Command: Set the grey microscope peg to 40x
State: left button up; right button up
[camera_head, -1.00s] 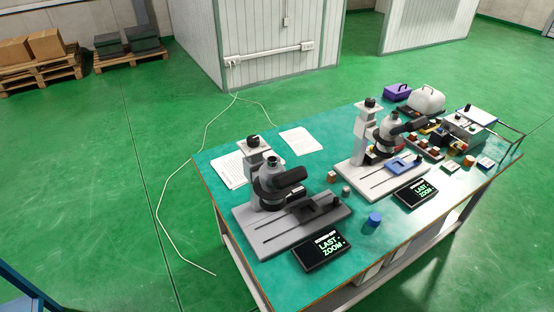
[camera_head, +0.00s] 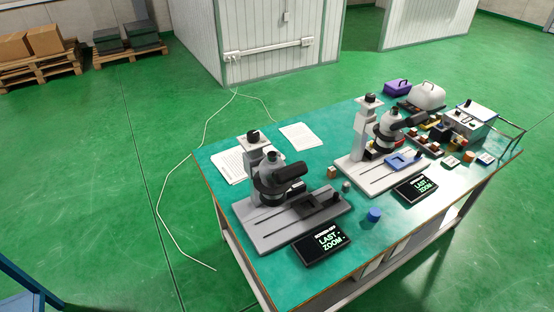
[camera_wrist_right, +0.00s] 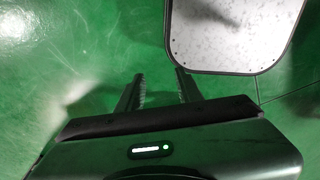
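The grey microscope (camera_head: 270,180) stands on a grey slotted base (camera_head: 262,230) at the near left part of the green table. It has a dark body and eyepiece and a black knob on its column top. A dark slide with a black peg (camera_head: 334,196) sits on the right part of that base. Scale marks are too small to read. A dark screen (camera_head: 321,244) in front reads "LAST ZOOM". My right gripper (camera_wrist_right: 160,84) shows in the right wrist view, open and empty above green floor. My left gripper is not in view.
A white microscope (camera_head: 365,135) with a blue slide stands to the right with its own screen (camera_head: 414,187). A blue cylinder (camera_head: 374,215) and small blocks lie between them. Papers (camera_head: 300,137) lie behind. Coloured parts, a purple box (camera_head: 397,87) and a white case fill the far right.

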jog(key=shift+f, duration=0.1)
jog(key=c, duration=0.5)
jog(key=shift+f+b, duration=0.4)
jog(key=shift+b, duration=0.1)
grip_shut()
notch_tip(320, 180, down, 13)
jog(key=b, duration=1.2)
jog(key=shift+r+b, duration=0.2)
jog(key=shift+b, duration=0.1)
jog(key=shift+w, duration=0.1)
